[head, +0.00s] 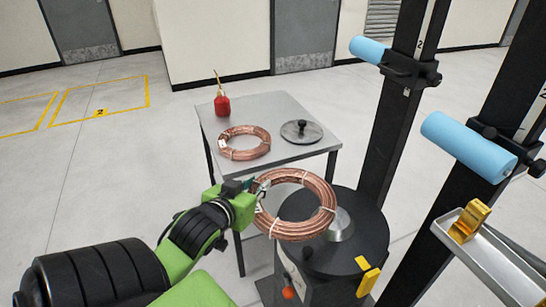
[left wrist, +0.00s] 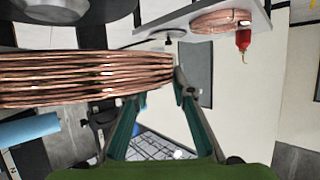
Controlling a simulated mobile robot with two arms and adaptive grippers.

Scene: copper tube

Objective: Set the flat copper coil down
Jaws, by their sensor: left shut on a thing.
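A flat copper coil (head: 326,198) with white ties is held in my left gripper (head: 254,190) by its left side. In the left wrist view the coil (left wrist: 85,78) is edge on, its rim at the green fingers (left wrist: 155,92). It hangs roughly level above a black round turntable (head: 370,230), partly over it and off to its left. A gap shows between coil and turntable in the left wrist view. A silver cone (head: 343,228) at the turntable's middle is partly hidden by the coil. My right gripper is out of view.
A grey table (head: 290,104) behind carries another copper coil (head: 245,154), a round metal disc with a black knob (head: 302,131) and a red bottle (head: 221,104). Black posts with blue rollers (head: 465,146) and a metal tray (head: 500,262) stand at right.

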